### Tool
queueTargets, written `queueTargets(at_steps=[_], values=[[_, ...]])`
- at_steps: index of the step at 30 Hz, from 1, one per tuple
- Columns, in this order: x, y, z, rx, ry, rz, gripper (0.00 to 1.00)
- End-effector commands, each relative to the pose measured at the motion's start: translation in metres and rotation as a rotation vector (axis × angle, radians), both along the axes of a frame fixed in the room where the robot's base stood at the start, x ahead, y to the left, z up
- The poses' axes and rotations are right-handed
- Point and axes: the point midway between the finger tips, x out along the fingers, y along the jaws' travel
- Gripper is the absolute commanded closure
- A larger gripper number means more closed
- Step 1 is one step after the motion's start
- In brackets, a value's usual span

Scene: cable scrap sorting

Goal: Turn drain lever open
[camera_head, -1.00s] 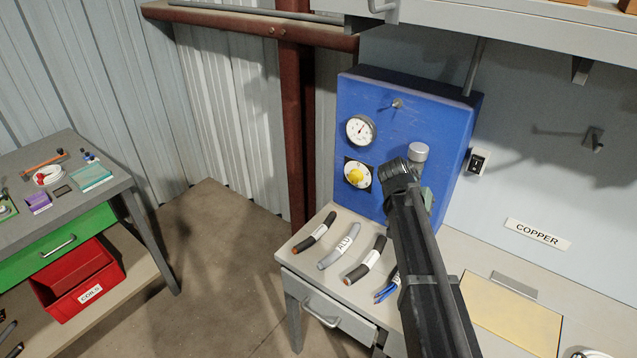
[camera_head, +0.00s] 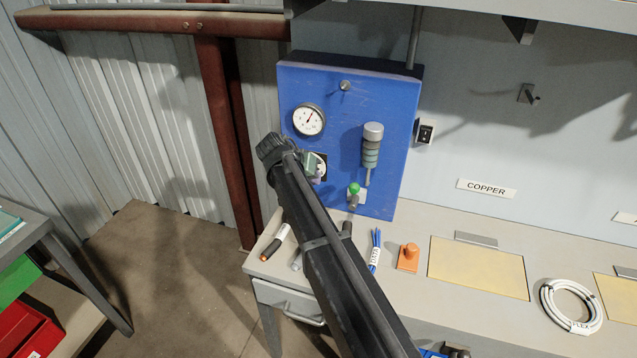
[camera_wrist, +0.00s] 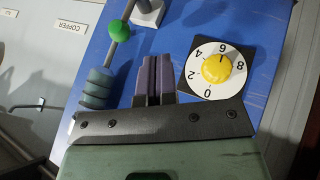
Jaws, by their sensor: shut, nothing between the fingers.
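The drain lever, with a green ball knob (camera_head: 354,188) and a grey base on a pale plate, is low on the blue panel (camera_head: 390,100). In the wrist view the green knob (camera_wrist: 119,30) is at upper left, beyond the fingertips. My gripper (camera_head: 317,173) is in front of the panel, left of the lever, partly covering the yellow-knobbed dial. In the wrist view my gripper's purple fingers (camera_wrist: 153,62) are together and empty, between the lever and the dial (camera_wrist: 217,68). They appear apart from the knob.
A ringed cylinder (camera_head: 371,150) is above the lever. A gauge (camera_head: 309,119) and a peg (camera_head: 345,86) are higher up. Cable pieces, an orange-handled block (camera_head: 409,257) and a white coil (camera_head: 571,305) lie on the bench (camera_head: 463,226). My arm hides part of the bench.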

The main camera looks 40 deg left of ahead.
Motion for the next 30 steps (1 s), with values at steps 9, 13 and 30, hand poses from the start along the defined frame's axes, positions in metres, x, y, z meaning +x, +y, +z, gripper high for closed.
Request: queueTargets(at_steps=[9, 13, 30], values=[[0.043, -0.011, -0.064, 0.000, 0.001, -0.001, 1.00], [0.056, -0.030, -0.052, 0.000, 0.000, -0.002, 1.00], [0.067, -0.044, -0.050, 0.001, 0.001, 0.001, 1.00]])
